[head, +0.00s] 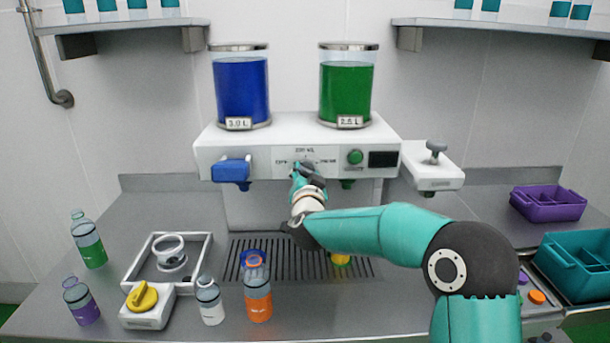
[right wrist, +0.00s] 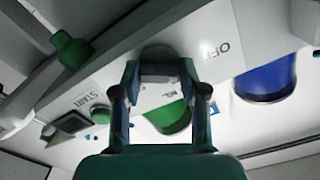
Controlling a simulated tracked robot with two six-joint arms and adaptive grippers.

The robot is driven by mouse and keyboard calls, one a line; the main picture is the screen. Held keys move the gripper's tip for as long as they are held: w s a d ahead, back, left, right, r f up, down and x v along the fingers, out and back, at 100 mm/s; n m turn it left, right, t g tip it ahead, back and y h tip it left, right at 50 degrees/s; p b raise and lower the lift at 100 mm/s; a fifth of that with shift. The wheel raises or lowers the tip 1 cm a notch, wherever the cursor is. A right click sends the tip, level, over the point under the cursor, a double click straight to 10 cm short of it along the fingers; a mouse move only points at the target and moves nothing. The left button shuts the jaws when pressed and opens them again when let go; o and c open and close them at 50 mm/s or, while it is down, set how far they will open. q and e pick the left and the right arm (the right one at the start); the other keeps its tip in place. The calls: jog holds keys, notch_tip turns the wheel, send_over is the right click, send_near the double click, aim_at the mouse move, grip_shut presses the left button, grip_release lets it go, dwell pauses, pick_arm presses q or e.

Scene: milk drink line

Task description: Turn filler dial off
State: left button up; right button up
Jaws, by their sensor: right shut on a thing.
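The white filler (head: 262,140) stands at the back middle of the counter, with a labelled panel on its front. My right gripper (head: 305,168) is at the middle of this panel and hides most of the dial in the head view. In the right wrist view my right gripper (right wrist: 162,90) has its two fingers on either side of the grey filler dial (right wrist: 160,54), shut on it. The words OFF and START show on the panel on opposite sides of the dial. I cannot tell which setting the dial points to. My left gripper is not in view.
A blue tank (head: 241,90) and a green tank (head: 346,88) stand on the filler. A blue lever (head: 231,169) and a green button (head: 355,157) flank the dial. An orange bottle (head: 257,300) and other bottles stand in front. A purple bin (head: 548,205) is at right.

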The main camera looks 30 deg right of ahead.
jog(key=shift+a+f, duration=0.1)
jog(key=shift+f, duration=0.25)
jog(key=o, duration=1.1)
jog(key=shift+r, duration=0.1)
jog(key=shift+o, duration=0.2)
jog(key=shift+r, duration=0.1)
jog(key=shift+s, duration=0.1)
jog(key=v, duration=1.1)
jog(key=shift+s+a, duration=0.15)
jog(key=shift+s, duration=0.2)
